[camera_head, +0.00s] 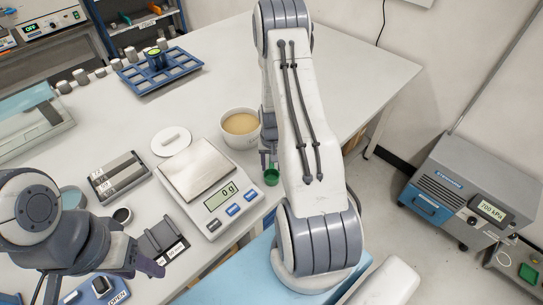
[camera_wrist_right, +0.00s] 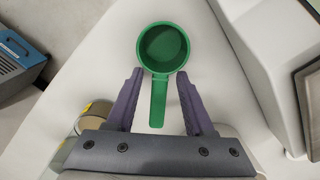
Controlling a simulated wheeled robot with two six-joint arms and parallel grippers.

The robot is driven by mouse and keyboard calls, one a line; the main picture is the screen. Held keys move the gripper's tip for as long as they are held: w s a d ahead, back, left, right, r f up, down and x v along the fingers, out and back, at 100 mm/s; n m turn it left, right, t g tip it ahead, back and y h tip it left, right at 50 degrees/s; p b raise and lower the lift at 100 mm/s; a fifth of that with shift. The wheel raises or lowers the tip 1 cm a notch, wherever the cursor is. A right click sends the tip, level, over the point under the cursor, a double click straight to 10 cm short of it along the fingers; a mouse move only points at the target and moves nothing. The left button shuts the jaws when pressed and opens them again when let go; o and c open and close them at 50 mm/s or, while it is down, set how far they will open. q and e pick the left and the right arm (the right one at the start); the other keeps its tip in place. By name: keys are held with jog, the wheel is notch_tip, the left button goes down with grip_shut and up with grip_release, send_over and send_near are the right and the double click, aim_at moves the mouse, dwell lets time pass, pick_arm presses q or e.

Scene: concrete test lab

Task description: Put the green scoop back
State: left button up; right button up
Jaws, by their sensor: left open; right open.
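The green scoop (camera_head: 271,177) lies on the white table, right of the scale, its cup partly behind my right arm in the head view. In the right wrist view the scoop (camera_wrist_right: 163,47) shows its round cup beyond the fingertips and its handle pointing back between the fingers. My right gripper (camera_wrist_right: 159,75) is open, with a gap on both sides of the handle. In the head view my right gripper (camera_head: 267,157) is mostly hidden by the arm. My left gripper (camera_head: 152,267) is open and empty over the front left of the table.
A white tub of beige powder (camera_head: 240,123) stands close beside my right gripper. Its apparent lid (camera_head: 171,140) lies left of it. A scale (camera_head: 222,195) reads 0 g. A black labelled holder (camera_head: 162,240) and a blue tray (camera_head: 145,80) also occupy the table.

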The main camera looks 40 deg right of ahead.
notch_tip(320, 180, up, 11)
jog(key=b, duration=0.3)
jog(key=w+a+r+n, duration=0.1)
jog(key=a+r+n, duration=0.45)
jog(key=a, duration=0.75)
jog(key=s+a+r+n, duration=0.1)
jog(key=s+a+r, duration=0.15)
jog(key=a, duration=0.25)
jog(key=s+a+r+n, duration=0.1)
jog(key=s+a+r, duration=0.15)
jog(key=a, duration=0.35)
jog(key=s+a+r+n, duration=0.2)
jog(key=s+a+n, duration=0.2)
jog(key=s, duration=0.3)
jog(key=s+a+r+n+y, duration=0.1)
jog(key=s+a+r+n, duration=0.1)
jog(key=s+a, duration=0.3)
jog(key=s+n, duration=0.1)
jog(key=s, duration=0.2)
jog(key=shift+a+r+n, duration=0.2)
jog(key=shift+n, duration=0.15)
jog(key=shift+s, duration=0.1)
